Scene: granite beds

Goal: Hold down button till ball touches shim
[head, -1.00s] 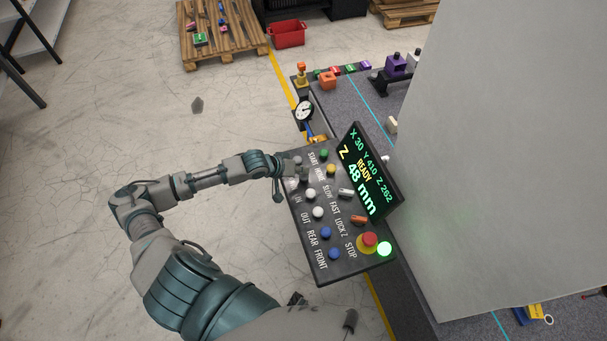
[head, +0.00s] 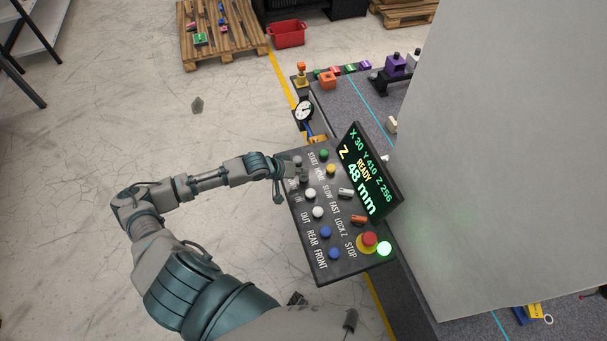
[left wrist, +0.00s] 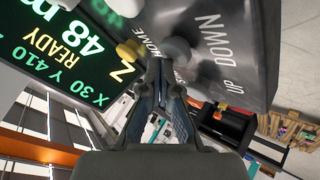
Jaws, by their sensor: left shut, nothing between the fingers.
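The control panel (head: 300,235) has several labelled buttons and a tilted display (head: 368,172) reading X 30, Y 410, Z 256, READY and Z 48 mm. My left gripper (head: 302,174) is shut and empty, with its tips at the panel's upper left buttons. In the left wrist view the closed fingers (left wrist: 163,88) point at a round button (left wrist: 178,50) beside the DOWN label. The fingers partly cover it; contact cannot be made out for sure. I cannot make out the ball or the shim. My right gripper is not in view.
A large grey machine body (head: 500,170) stands right of the panel and hides much of the granite bed (head: 345,95). A dial gauge (head: 303,111) stands behind the panel. A red STOP button (head: 369,240) and lit green lamp (head: 384,249) are at its near right corner.

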